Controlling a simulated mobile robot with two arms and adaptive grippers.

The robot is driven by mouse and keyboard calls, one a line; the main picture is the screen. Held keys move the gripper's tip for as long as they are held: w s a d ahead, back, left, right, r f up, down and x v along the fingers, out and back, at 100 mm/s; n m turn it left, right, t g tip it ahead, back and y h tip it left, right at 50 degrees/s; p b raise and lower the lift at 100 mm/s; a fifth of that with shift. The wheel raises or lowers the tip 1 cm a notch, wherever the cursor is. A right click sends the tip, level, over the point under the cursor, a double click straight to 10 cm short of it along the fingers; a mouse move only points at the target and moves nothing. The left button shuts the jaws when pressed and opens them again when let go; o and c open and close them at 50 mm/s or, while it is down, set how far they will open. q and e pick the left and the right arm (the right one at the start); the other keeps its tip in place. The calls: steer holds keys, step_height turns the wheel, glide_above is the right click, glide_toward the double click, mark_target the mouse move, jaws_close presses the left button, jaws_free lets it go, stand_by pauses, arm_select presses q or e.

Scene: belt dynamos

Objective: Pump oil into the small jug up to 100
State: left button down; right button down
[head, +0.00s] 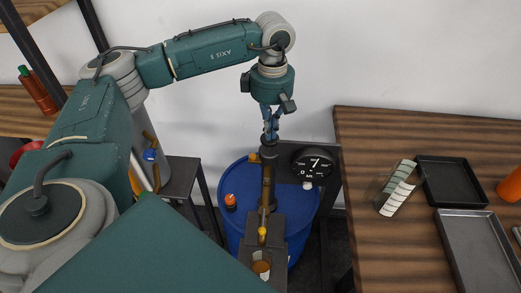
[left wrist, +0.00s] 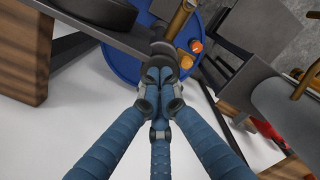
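A blue drum (head: 234,195) carries a brass pump tube (head: 267,187) with a dark knob (head: 268,151) on top. My left gripper (head: 270,137) is directly above the knob with its fingers together; the tips seem to touch it. The left wrist view shows the fingers (left wrist: 160,78) meeting at the dark knob (left wrist: 163,50), with nothing visible between them. A small jug (head: 261,267) with amber liquid stands under the yellow-orange spout (head: 262,233). Its level is not readable. My right gripper is not in view.
A wooden table (head: 365,135) at right holds a clear vessel with a pale scale (head: 396,188), a black tray (head: 450,182), a grey tray (head: 478,245) and an orange object (head: 511,186). A dark stool (head: 180,178) stands left of the drum.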

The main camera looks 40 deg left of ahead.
arm_select(q)
steer(key=shift+r+p, duration=2)
steer(key=shift+r, duration=1.55)
step_height(320, 180, up, 12)
